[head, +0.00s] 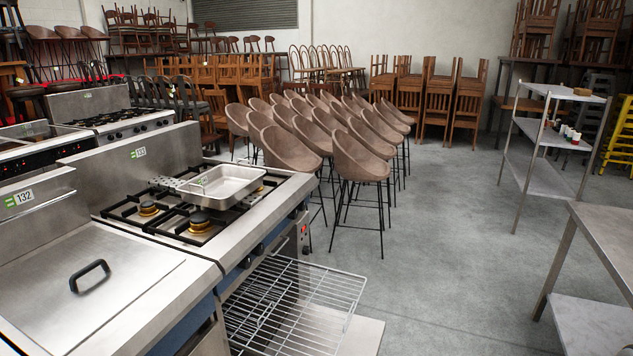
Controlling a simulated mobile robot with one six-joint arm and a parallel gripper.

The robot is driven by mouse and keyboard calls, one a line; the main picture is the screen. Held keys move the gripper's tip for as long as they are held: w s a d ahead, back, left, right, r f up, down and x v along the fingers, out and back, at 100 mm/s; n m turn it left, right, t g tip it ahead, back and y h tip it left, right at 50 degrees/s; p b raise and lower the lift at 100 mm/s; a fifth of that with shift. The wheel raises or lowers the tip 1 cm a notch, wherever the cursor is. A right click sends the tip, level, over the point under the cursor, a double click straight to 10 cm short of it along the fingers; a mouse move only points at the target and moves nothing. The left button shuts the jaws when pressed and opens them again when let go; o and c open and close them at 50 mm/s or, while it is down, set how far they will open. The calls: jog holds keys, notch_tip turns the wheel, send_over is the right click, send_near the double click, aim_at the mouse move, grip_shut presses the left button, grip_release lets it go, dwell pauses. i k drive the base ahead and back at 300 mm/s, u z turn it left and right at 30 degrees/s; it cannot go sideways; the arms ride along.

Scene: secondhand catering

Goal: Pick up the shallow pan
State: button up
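A shallow pan (222,186), rectangular and made of shiny metal, sits on the black burner grates of a gas stove (285,195) in the head view. It is left of centre and looks empty. It lies near the back right of the cooktop, with its right end close to the stove's edge. My gripper is not in view.
Left of the stove is a unit with a handled lid (120,285). An oven rack (320,290) juts out below the stove. Brown bar stools (360,160) stand behind. A steel table (610,235) and shelf trolley (545,175) are right. The middle floor is clear.

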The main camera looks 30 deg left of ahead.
aim_at(220, 187)
jog(key=z, duration=0.05)
jog(key=i, duration=3.25)
jog(key=u, duration=3.25)
jog(key=i, duration=0.5)
